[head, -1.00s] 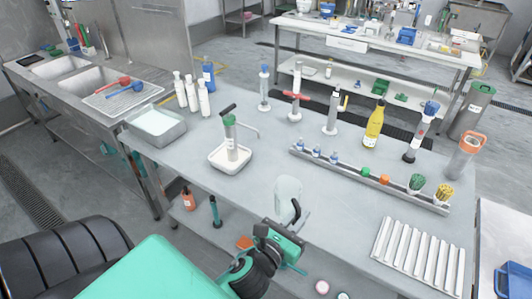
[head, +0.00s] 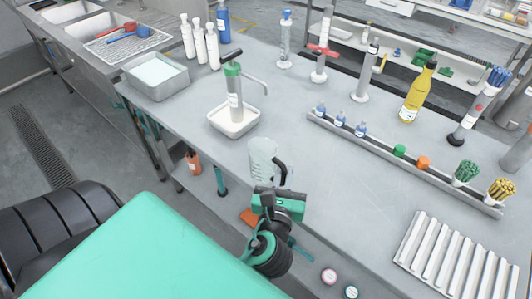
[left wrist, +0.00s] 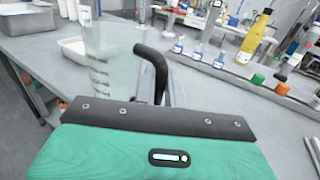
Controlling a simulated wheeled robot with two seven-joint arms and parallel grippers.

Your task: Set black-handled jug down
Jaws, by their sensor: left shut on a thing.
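The black-handled jug (head: 262,158) is a clear, tall vessel at the front of the grey table (head: 330,200). Its black handle (head: 281,173) faces right, towards my left gripper. My left gripper (head: 277,188) is at the table's front edge, shut on the handle. In the left wrist view the jug (left wrist: 100,70) looks upright, with measuring marks on its side, and its black handle (left wrist: 155,65) rises beyond the gripper body. My right gripper is out of view.
A green-topped grinder (head: 233,90) stands in a white tray (head: 233,121) behind the jug. A long rack (head: 400,160) with small bottles and brushes lies to the right. A white ribbed tray (head: 445,260) lies at front right. The table between is clear.

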